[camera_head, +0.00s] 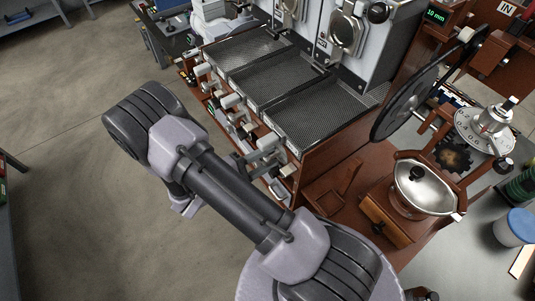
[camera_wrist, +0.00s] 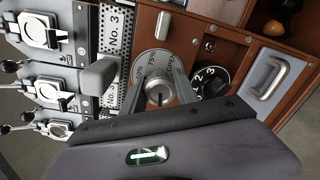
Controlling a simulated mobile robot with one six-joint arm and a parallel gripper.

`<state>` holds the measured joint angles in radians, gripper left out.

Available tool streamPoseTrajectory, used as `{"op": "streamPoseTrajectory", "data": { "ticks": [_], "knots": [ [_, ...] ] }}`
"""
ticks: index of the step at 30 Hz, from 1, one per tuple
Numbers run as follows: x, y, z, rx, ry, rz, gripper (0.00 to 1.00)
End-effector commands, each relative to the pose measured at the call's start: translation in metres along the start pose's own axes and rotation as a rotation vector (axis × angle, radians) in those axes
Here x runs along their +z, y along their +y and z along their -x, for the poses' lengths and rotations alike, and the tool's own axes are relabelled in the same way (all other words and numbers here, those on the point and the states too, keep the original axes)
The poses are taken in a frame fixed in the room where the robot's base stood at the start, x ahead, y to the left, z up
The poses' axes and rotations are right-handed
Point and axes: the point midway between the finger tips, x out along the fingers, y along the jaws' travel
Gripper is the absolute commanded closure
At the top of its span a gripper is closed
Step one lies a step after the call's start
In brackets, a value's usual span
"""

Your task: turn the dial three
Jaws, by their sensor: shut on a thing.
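The dial (camera_wrist: 153,62) is a grey round plate on the reddish-brown front panel in the wrist view, marked with percentages and OPEN, with a metal knob (camera_wrist: 157,90) at its centre. A "No. 3" label (camera_wrist: 117,22) is beside it. My gripper (camera_wrist: 159,97) reaches up from the bottom of the wrist view, with one finger on each side of the knob, shut on it. The lower part of the dial is hidden behind my gripper. In the head view my arm covers part of the roaster's front, and I cannot make out the fingers there.
A black numbered knob (camera_wrist: 211,81) is close to the right of the dial, and a silver handle (camera_wrist: 274,79) lies beyond it. A light grey lever (camera_wrist: 97,74) is close on the left. In the head view, mesh-topped trays (camera_head: 320,108) and a hand wheel (camera_head: 405,104) stand beyond my arm.

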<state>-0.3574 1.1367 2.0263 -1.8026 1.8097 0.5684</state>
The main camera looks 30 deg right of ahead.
Motion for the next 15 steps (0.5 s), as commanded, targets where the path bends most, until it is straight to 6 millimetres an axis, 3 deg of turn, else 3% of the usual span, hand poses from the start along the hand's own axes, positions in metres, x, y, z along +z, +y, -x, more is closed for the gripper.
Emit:
{"op": "streamPoseTrajectory", "data": {
  "ticks": [15],
  "knots": [
    [-0.0003, 0.0034, 0.0006, -0.003, -0.018, 0.292, 1.00]
  ]
}}
